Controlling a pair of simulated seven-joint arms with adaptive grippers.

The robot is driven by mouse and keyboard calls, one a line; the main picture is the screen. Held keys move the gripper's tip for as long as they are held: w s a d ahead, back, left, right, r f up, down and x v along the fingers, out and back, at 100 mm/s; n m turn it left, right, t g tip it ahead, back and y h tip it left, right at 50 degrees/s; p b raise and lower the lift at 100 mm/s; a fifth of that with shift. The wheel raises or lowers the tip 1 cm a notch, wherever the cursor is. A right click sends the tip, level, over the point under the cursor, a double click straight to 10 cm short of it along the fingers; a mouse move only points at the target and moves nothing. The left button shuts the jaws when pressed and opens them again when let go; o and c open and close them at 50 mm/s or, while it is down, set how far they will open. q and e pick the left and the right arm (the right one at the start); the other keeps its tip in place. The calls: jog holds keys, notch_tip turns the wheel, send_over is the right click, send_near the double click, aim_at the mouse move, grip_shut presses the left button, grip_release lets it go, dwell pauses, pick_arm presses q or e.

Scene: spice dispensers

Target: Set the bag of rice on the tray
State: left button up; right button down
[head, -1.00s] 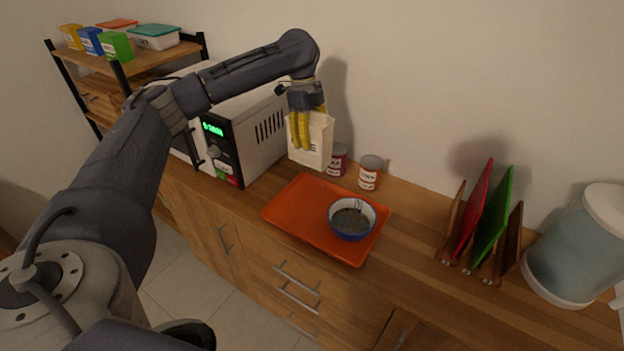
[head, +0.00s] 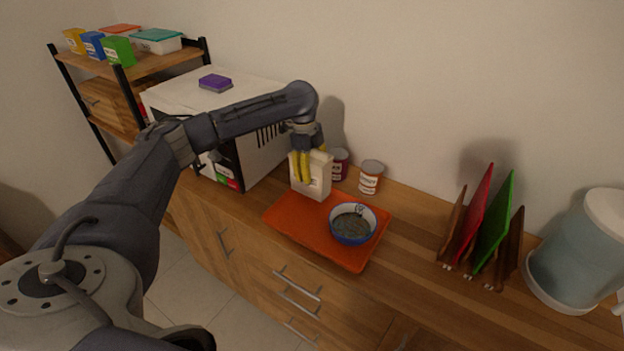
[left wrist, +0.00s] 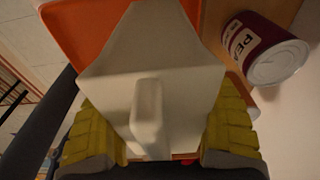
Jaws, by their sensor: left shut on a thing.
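The white bag of rice (head: 316,178) is held upright by my left gripper (head: 304,168), its yellow fingers shut on the bag's upper part. The bag is over the back left part of the orange tray (head: 290,222). Its bottom is at or just above the tray surface; I cannot tell if it touches. In the left wrist view the bag (left wrist: 155,75) fills the middle between the yellow fingers, with the tray (left wrist: 75,30) behind it. My right gripper is not in view.
A blue-rimmed bowl (head: 351,224) with dark contents stands on the tray's right part. Two cans, a purple one (head: 339,164) and a white-labelled one (head: 370,178), stand behind the tray. A microwave (head: 255,150) is to the left, a rack of boards (head: 482,225) to the right.

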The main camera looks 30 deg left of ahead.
pick_arm(q)
jog(key=shift+f, duration=1.55)
jog(key=shift+f, duration=0.15)
jog(key=o, duration=1.6)
jog(key=shift+f, duration=0.1)
jog(key=shift+c, duration=0.2)
jog(key=r, duration=0.4)
jog(key=a+r, duration=0.1)
jog(key=r, duration=0.7)
jog(key=shift+a+r, duration=0.1)
jog(key=shift+a, duration=0.25)
jog(key=shift+o, duration=0.5)
